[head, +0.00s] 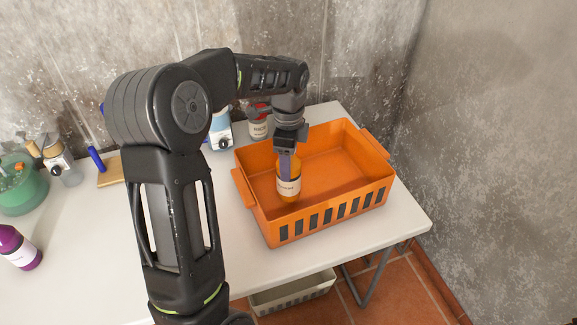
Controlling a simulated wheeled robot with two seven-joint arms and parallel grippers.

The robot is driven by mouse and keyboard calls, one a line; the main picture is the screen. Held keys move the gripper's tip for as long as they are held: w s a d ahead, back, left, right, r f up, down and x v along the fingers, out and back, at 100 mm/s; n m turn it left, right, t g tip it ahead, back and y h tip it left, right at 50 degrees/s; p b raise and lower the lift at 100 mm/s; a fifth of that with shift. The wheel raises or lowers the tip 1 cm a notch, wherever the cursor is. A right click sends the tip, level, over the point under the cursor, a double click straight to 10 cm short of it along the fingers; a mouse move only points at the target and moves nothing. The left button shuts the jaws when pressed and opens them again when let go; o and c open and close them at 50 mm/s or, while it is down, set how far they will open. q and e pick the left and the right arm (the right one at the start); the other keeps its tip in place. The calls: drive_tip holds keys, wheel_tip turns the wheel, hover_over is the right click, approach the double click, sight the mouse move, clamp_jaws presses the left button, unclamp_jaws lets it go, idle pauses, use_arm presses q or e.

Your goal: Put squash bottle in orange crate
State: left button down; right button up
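The orange crate (325,214) stands on the right part of the white table, with slots in its near wall. The squash bottle (288,188) is orange with a pale label and stands upright within the crate's outline, towards its left side. I cannot tell whether its base touches the crate floor. My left gripper (286,165) points down from above, its fingers at the bottle's top, and appears shut on it. The fingers partly hide the top of the bottle. My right gripper is not in view.
A purple bottle (19,249) and a green bowl (17,196) are at the left. A board (110,176), a blue-and-white item (220,130) and a jar (258,127) stand along the back. A pale basket (293,294) is below the table. Walls rise behind and right.

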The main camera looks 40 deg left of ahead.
use_arm(q)
drive_tip(key=shift+f, duration=1.1)
drive_tip(key=shift+c, duration=2.3)
unclamp_jaws()
drive_tip(key=shift+f, duration=0.1)
wheel_tip(320, 180, up, 12)
drive_tip(key=shift+r, duration=0.2)
